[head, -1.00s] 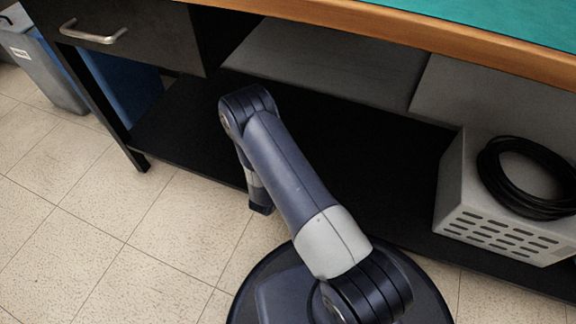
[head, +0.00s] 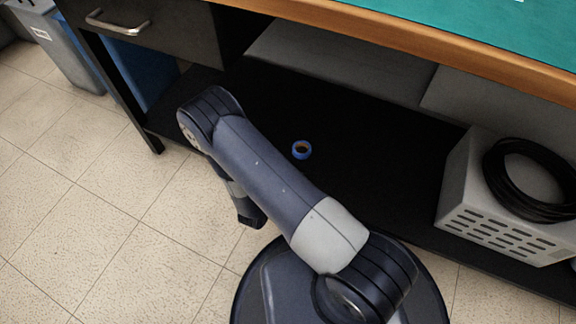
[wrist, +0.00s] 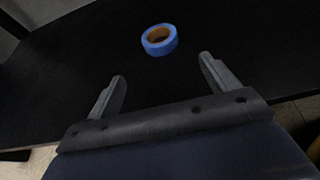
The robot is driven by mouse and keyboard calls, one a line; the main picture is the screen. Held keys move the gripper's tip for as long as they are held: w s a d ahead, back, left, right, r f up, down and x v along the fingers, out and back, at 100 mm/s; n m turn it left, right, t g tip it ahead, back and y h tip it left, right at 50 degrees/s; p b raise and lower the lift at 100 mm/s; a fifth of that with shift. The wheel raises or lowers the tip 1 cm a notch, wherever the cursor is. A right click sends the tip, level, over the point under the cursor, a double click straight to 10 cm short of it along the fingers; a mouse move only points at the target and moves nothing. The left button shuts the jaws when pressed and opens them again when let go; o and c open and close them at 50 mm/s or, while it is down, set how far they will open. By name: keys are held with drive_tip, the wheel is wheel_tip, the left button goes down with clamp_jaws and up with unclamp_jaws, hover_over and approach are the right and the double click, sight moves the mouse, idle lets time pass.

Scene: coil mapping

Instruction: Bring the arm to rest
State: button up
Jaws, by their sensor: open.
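My arm is folded over my base in the head view, its elbow toward the bench and its forearm hanging down on the left. In the wrist view my gripper (wrist: 162,78) is open, with nothing between its fingers. A blue roll of tape (wrist: 159,40) with an orange-brown core lies on the black lower shelf (wrist: 70,70), beyond the fingertips and apart from them. The roll also shows in the head view (head: 301,150), just right of my arm. The fingers are hidden or too small to make out in the head view.
The bench has a green top (head: 480,35) with a wooden edge and a drawer (head: 140,30). A grey vented box (head: 495,210) carrying a black cable coil (head: 535,180) stands on the right of the shelf. A grey bin (head: 62,50) stands at left. Tiled floor (head: 90,220) is clear.

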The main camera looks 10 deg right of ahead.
sight(298, 155)
idle(0.4)
drive_tip(key=b+x, duration=0.4)
drive_tip(key=x, duration=0.7)
drive_tip(key=shift+w+d+f, duration=0.2)
drive_tip(key=shift+w+f, duration=0.05)
drive_tip(key=shift+f, duration=0.1)
wheel_tip(298, 155, up, 2)
drive_tip(key=shift+w+r+p, duration=0.15)
drive_tip(key=shift+p, duration=0.3)
drive_tip(key=shift+r, duration=0.6)
